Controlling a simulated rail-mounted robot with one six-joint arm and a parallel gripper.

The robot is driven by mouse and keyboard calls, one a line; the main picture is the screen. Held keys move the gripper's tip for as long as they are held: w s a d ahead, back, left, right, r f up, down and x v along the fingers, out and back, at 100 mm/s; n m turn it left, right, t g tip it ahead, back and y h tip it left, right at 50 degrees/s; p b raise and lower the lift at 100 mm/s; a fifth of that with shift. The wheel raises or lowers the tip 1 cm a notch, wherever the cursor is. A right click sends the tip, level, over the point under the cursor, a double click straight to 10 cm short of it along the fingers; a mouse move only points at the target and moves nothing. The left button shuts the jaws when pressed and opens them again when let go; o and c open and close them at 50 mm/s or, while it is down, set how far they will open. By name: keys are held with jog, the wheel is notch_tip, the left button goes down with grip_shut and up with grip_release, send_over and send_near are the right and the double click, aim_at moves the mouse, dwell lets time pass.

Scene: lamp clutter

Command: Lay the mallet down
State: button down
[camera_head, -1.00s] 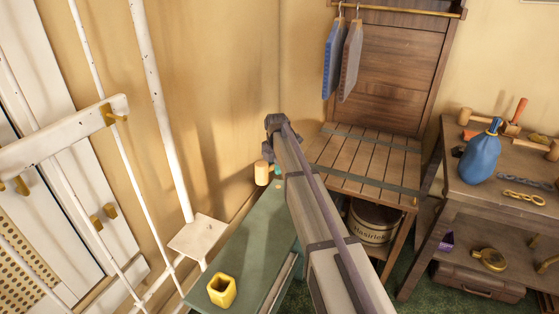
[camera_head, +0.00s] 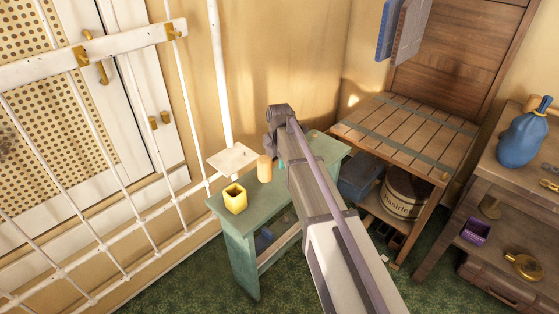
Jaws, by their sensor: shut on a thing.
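The mallet's pale wooden head (camera_head: 264,168) shows just left of my arm, over the green bench (camera_head: 235,222). I cannot tell whether it touches the bench top. The rest of the mallet is hidden behind my arm. My gripper (camera_head: 277,138) is over the bench, its fingers mostly hidden by my own arm links. It is shut on the mallet.
A yellow cup (camera_head: 235,199) stands on the bench, left of and nearer than the mallet head. A white rail frame (camera_head: 95,55) stands at left.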

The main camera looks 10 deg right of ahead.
aim_at(280, 182)
jog(key=shift+f+b, duration=2.55)
jog(key=shift+f, duration=0.25)
jog(key=shift+f+b, duration=0.55)
jog(key=c, duration=1.1)
grip_release()
notch_tip(280, 182, up, 5)
jog(key=p, duration=0.5)
jog(key=shift+r, duration=0.1)
jog(key=shift+o, duration=0.2)
